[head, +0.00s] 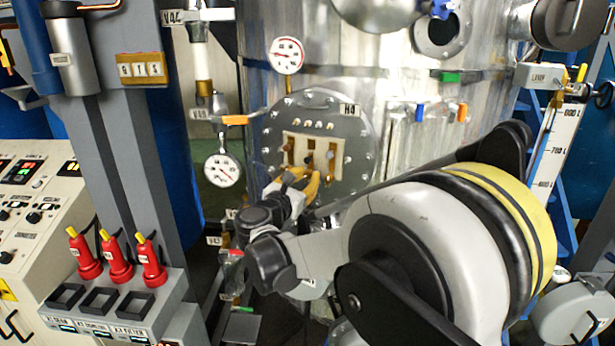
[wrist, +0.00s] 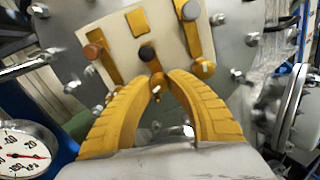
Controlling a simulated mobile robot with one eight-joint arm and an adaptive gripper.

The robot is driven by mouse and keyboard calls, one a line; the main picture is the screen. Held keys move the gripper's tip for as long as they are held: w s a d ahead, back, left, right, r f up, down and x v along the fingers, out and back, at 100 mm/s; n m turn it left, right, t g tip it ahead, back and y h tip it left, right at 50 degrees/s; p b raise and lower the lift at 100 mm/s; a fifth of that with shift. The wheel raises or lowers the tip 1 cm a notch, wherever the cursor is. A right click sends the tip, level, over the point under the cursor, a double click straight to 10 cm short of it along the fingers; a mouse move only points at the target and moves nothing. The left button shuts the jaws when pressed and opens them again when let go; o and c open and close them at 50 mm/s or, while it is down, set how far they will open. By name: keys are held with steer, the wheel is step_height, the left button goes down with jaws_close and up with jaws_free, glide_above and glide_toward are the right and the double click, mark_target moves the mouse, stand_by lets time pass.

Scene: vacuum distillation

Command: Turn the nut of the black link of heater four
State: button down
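Heater four is a round steel flange (head: 349,135) marked H4 on the tank, with a cream plate (head: 320,147) carrying brass links. In the wrist view the middle link's nut is black (wrist: 147,54); a brown nut (wrist: 92,51) is to its left and another brass link (wrist: 193,42) to its right. My gripper (wrist: 162,80) has yellow fingers that curve together to tips just below the black nut, near the lower end of the middle link. Whether the tips touch or grip it is unclear. The gripper shows in the head view (head: 304,178) below the plate.
Bolts ring the flange. A pressure gauge (head: 223,170) stands left of it and another (head: 286,55) above. Several red handles (head: 117,258) stand on a grey box at left. My arm fills the lower right.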

steer(key=shift+m, duration=0.3)
steer(key=m+b, duration=0.2)
steer(key=m, duration=0.2)
steer(key=shift+a+r+m+b, duration=0.1)
steer(key=shift+m+b, duration=0.6)
steer(key=shift+m, duration=1.5)
steer(key=c, duration=1.3)
jaws_free()
steer(key=shift+w, duration=0.1)
